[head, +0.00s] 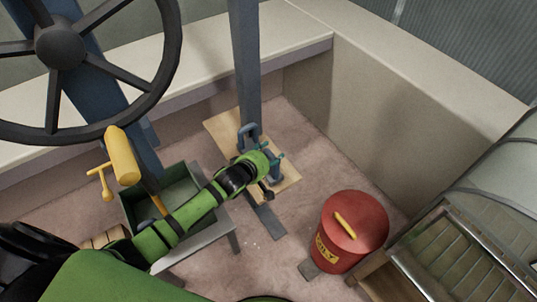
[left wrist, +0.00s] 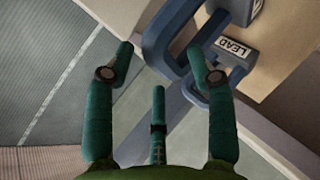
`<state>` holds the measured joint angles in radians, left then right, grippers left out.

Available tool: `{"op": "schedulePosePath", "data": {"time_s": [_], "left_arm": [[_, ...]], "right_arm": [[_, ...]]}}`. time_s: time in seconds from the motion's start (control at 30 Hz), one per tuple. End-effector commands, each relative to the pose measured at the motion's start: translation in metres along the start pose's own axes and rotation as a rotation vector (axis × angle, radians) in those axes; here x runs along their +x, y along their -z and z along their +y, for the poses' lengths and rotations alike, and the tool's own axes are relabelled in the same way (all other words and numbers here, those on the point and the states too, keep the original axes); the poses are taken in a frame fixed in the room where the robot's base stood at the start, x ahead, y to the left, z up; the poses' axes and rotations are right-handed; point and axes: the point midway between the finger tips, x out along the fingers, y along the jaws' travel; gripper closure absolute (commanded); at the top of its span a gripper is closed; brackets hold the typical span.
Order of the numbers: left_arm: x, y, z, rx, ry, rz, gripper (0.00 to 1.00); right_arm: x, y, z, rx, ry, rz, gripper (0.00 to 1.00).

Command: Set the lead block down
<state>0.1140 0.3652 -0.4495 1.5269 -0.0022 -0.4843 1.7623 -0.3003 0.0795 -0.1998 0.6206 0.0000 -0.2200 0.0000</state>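The lead block shows in the left wrist view as a blue-grey body with a white "LEAD" label (left wrist: 234,46) and a thick loop handle (left wrist: 170,45). In the head view its handle (head: 246,132) stands up over a wooden board (head: 222,128) at the foot of a post; my arm hides much of the block. My left gripper (head: 274,164) is right at the block. In the left wrist view its teal fingers (left wrist: 163,60) are spread, with the handle just beyond them and one finger overlapping the block. I cannot tell whether they touch. My right gripper is out of view.
A blue-grey post (head: 245,60) rises behind the board. A black wheel (head: 60,47) is upper left.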

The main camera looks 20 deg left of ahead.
Motion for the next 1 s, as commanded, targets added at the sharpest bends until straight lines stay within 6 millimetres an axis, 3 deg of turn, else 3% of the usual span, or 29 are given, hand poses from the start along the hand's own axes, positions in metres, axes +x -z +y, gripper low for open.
{"op": "schedulePosePath", "data": {"time_s": [0.27,0.7,1.0], "left_arm": [[-0.012,0.001,0.001,-0.001,0.001,0.000,0.45],[-0.094,0.000,0.002,-0.001,0.001,0.000,0.45],[-0.120,0.001,0.002,0.000,0.000,0.002,0.45]], "right_arm": [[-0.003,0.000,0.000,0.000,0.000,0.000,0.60],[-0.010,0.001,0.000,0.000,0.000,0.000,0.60],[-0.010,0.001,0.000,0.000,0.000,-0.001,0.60]]}}
